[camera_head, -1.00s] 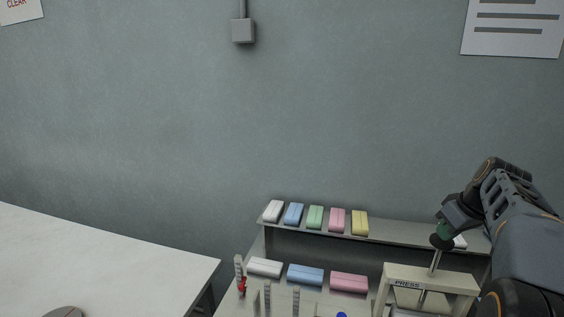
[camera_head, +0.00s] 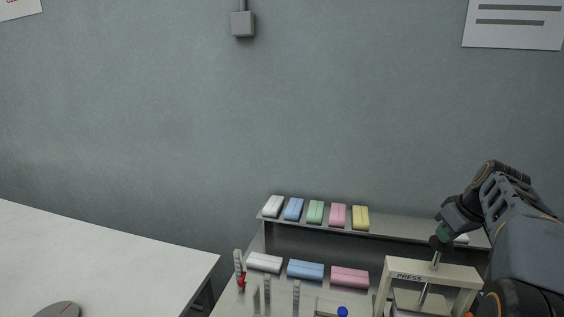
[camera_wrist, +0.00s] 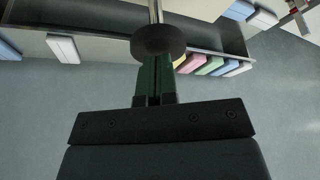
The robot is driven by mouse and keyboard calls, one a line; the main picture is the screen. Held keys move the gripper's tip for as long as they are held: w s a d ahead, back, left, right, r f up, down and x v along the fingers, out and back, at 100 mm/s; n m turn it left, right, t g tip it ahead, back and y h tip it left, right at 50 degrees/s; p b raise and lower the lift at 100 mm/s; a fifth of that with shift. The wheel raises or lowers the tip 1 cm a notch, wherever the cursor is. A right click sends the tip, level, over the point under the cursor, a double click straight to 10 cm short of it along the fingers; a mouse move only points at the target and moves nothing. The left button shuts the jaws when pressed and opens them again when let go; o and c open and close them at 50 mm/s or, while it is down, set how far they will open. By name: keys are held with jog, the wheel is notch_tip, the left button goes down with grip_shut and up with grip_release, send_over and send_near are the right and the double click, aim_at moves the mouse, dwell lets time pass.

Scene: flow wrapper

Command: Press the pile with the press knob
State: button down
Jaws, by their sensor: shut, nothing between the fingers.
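The press is a cream frame (camera_head: 430,271) marked PRESS at the lower right of the head view. Its dark round knob (camera_head: 437,243) tops a thin metal rod. The knob shows larger in the wrist view (camera_wrist: 158,42), with the rod beyond it. My gripper (camera_wrist: 155,68) has its green fingers together, with their tips at the knob; whether they touch it I cannot tell. In the head view my gripper (camera_head: 444,232) is just above the knob. A pale block (camera_head: 407,299) shows under the frame, partly cut off; I cannot tell whether it is the pile.
A grey shelf (camera_head: 400,237) behind the press carries several coloured packs (camera_head: 315,212). More packs (camera_head: 305,270) lie below it, left of the press. Upright posts (camera_head: 267,293) stand at the front. A white table (camera_head: 100,260) is at the left.

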jog(key=shift+f+b, duration=1.05)
jog(key=shift+f, duration=0.4)
jog(key=shift+s+f, duration=0.1)
jog(key=shift+f, duration=0.1)
dwell(0.3)
jog(key=shift+r, duration=0.1)
notch_tip(320, 180, up, 16)
jog(key=p, duration=1.3)
jog(key=shift+d, duration=0.1)
